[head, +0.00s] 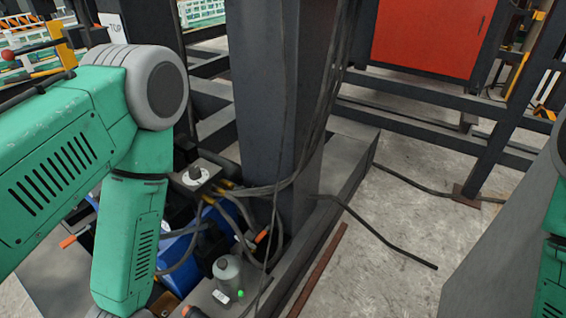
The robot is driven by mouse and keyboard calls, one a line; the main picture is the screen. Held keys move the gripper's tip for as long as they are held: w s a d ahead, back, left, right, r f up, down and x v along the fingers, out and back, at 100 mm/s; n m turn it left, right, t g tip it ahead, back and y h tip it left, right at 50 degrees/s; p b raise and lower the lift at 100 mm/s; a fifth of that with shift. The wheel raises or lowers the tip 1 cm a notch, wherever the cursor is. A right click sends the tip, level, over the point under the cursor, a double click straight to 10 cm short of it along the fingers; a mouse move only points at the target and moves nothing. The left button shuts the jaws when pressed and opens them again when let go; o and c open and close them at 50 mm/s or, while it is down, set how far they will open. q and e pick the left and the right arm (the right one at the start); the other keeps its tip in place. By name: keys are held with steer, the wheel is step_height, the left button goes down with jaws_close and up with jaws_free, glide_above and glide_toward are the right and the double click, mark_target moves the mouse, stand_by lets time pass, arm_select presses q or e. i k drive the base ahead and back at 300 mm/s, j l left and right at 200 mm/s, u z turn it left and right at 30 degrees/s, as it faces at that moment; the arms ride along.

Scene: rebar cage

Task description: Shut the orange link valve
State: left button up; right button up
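Small orange parts show low in the head view around the dark post's foot. One orange handle (262,236) sticks out at the post's base, beside the cables. Another orange piece (68,241) lies at the left, partly behind the green arm. I cannot tell which of them belongs to the link valve, or whether the valve is open or shut. My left arm comes in from the left and bends down to the bottom edge; its gripper is out of sight. Only a part of my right arm shows at the right edge, without its gripper.
A thick dark post (275,100) stands in the middle. Cables (240,205) loop around a grey box with a white knob (195,175). A blue container (180,255) and a grey cylinder (227,272) stand low. A red panel (428,38) is behind. Concrete floor (385,245) is mostly clear at the right.

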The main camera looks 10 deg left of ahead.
mark_target(260, 237)
steer(key=k+l, duration=0.55)
steer(key=k, duration=0.25)
